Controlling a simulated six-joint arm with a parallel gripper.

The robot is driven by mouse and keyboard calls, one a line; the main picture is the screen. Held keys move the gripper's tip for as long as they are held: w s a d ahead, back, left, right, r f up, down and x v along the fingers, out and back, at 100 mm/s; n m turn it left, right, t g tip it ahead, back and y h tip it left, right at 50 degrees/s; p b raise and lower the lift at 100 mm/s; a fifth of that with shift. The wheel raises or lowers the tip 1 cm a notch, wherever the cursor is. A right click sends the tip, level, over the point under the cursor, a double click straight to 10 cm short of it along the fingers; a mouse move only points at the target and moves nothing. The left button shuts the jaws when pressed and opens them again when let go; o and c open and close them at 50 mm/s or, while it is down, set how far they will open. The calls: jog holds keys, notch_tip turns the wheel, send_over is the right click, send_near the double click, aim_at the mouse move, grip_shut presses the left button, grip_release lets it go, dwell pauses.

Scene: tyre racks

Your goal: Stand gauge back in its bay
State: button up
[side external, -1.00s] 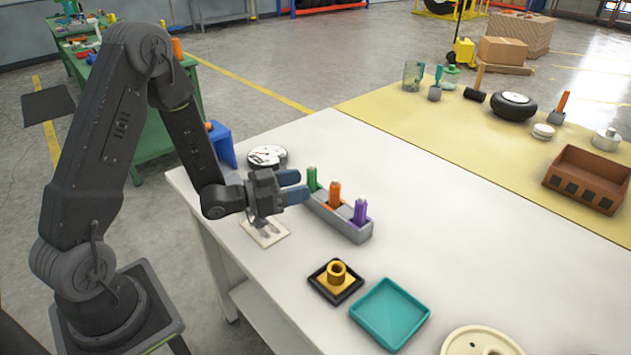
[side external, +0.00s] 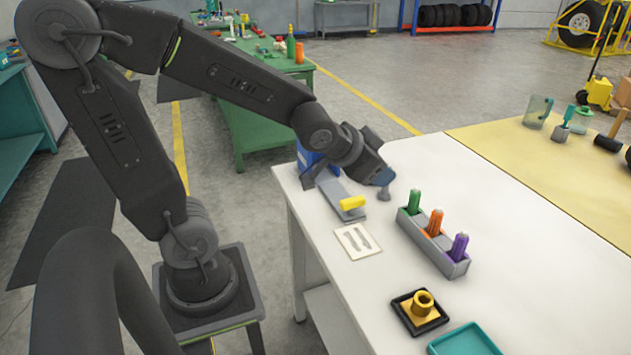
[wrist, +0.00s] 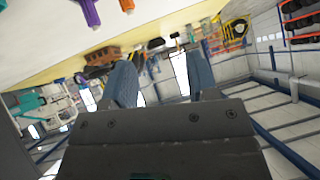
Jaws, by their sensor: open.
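A grey rack (side external: 425,243) stands on the white table, holding upright pieces with green (side external: 413,201), orange (side external: 434,222) and purple (side external: 458,247) tops. I cannot tell whether any of its bays is empty. A yellow-ended piece (side external: 352,203) lies at the near end of a grey strip-like holder, left of the rack. I cannot tell which piece is the gauge. My gripper (side external: 383,178) is above the table's far left part, left of and behind the rack, apart from it. In the wrist view my gripper (wrist: 160,80) has its blue fingers spread with nothing held between them.
A small grey post-like thing (side external: 385,194) shows just below my gripper. A white slotted plate (side external: 357,241), a black tray with a yellow ring piece (side external: 422,302) and a teal tray (side external: 465,343) lie nearer. A blue bin (side external: 308,158) is behind my forearm.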

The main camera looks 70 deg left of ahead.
jog(key=s+d+r+g+h, duration=0.1)
jog(key=s+d+g, duration=0.1)
jog(key=s, duration=0.5)
jog(key=s+d+r+n+g, duration=0.1)
jog(key=s+d+r+g, duration=0.1)
jog(key=s, duration=0.5)
jog(key=shift+s+d+r+h, duration=0.2)
jog(key=shift+d+h, duration=0.2)
jog(key=shift+d, duration=0.35)
